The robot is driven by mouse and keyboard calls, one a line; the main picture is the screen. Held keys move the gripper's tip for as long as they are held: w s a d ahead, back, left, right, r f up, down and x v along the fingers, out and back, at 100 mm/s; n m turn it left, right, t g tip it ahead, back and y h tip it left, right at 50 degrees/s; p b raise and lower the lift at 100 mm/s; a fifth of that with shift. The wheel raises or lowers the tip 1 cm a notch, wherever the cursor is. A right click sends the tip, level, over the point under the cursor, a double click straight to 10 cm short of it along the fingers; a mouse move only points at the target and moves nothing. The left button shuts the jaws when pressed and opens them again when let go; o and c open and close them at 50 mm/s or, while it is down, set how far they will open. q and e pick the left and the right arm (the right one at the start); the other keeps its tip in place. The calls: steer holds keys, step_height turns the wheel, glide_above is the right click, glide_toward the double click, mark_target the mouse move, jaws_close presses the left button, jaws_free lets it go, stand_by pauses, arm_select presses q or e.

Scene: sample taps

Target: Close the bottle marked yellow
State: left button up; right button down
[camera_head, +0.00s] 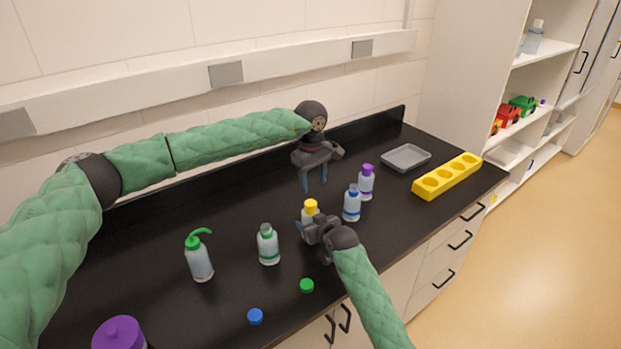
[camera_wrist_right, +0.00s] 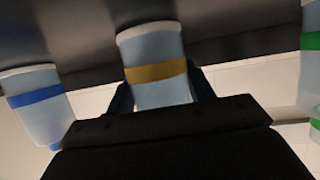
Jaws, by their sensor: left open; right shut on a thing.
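The bottle marked yellow (camera_head: 309,213) stands on the black counter with a yellow cap (camera_head: 311,204) on top. Whether the cap is tight I cannot tell. In the right wrist view this bottle (camera_wrist_right: 158,92) is pale blue with a yellow band, and its cap end is hidden by the gripper. My right gripper (camera_head: 306,226) is shut on the bottle from the front right, its fingers on either side. My left gripper (camera_head: 315,186) is open and empty, pointing down above the counter behind the yellow bottle, apart from it.
Blue-banded (camera_head: 352,207) and purple-capped (camera_head: 366,185) bottles stand to the right. Green-banded (camera_head: 268,247) and green-pump (camera_head: 200,262) bottles stand left. Loose green (camera_head: 306,286) and blue (camera_head: 255,317) caps lie in front. A grey tray (camera_head: 405,157) and yellow rack (camera_head: 420,190) are at the right.

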mark_target(310, 203)
arm_select(q)
steer(key=n, duration=0.7)
steer(key=shift+a+r, duration=0.1)
steer(key=shift+r, duration=0.15)
steer(key=n, duration=0.5)
steer(key=shift+a+n, duration=0.1)
steer(key=shift+n, duration=0.3)
steer(key=n, duration=0.7)
steer(key=shift+s+a+y, duration=0.1)
steer(key=shift+a+y, duration=0.05)
steer(key=shift+y, duration=0.15)
steer(key=n, duration=0.6)
steer(key=shift+f, duration=4)
steer(key=shift+c, duration=0.2)
